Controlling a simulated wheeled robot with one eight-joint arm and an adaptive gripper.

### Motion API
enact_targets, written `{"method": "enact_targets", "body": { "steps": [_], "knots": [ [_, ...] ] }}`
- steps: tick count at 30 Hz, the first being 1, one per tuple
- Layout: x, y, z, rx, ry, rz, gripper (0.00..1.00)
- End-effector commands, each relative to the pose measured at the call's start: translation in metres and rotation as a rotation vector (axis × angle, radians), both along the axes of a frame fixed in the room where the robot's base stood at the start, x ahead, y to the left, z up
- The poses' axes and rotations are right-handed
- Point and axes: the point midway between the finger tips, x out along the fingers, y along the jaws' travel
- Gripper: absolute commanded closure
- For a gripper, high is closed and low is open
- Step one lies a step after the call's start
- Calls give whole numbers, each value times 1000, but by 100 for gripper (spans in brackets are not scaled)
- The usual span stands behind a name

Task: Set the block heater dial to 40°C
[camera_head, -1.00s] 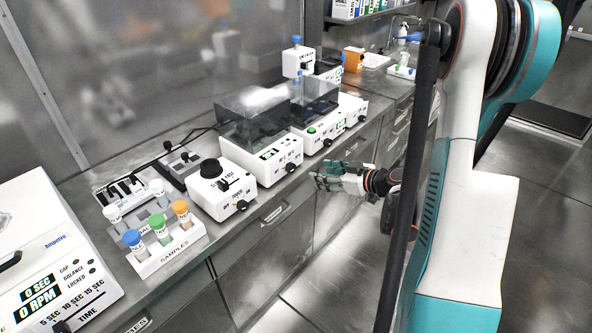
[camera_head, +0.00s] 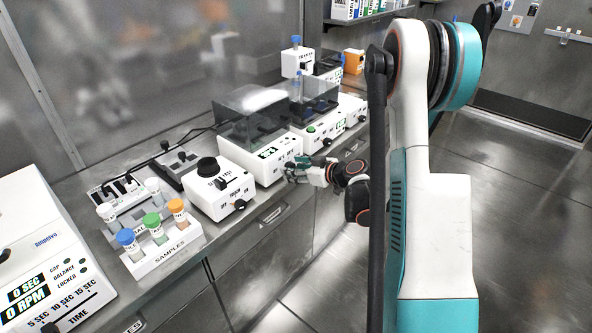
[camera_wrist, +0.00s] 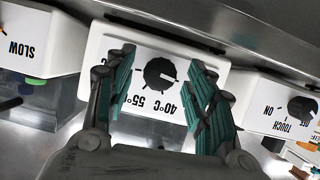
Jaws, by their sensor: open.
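The block heater is a white box (camera_head: 262,172) with a smoky clear lid, in the middle of the bench row in the head view. In the wrist view its white front (camera_wrist: 110,45) appears upside down, with a black dial (camera_wrist: 158,74) and printed 40°C and 55°C labels. A pale mark on the dial points rightward in that view; the exact setting is hard to tell. My gripper (camera_wrist: 161,64) is open, with one finger on each side of the dial in the picture and nothing held. In the head view my gripper (camera_head: 290,172) is at the heater's front; contact is not clear.
A vortex mixer (camera_head: 205,200) stands left of the heater, and another lidded device (camera_head: 318,143) stands right. A sample rack (camera_head: 165,254) with capped tubes and a centrifuge (camera_head: 30,220) are further left. Floor in front of the cabinets is clear.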

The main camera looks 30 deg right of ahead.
Motion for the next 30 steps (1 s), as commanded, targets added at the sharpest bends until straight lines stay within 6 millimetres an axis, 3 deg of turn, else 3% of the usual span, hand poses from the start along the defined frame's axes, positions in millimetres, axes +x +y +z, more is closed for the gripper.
{"method": "enact_targets", "body": {
  "steps": [3, 4, 9, 20, 30],
  "knots": [
    [0, 0, 0, 0, 0, 0, 50],
    [0, 0, 0, 0, 0, 0, 55],
    [0, 0, 0, 0, 0, 0, 94],
    [0, -1, 0, 27, 10, 0, 95],
    [0, -3, 0, 212, 77, -1, 95]
  ]
}}
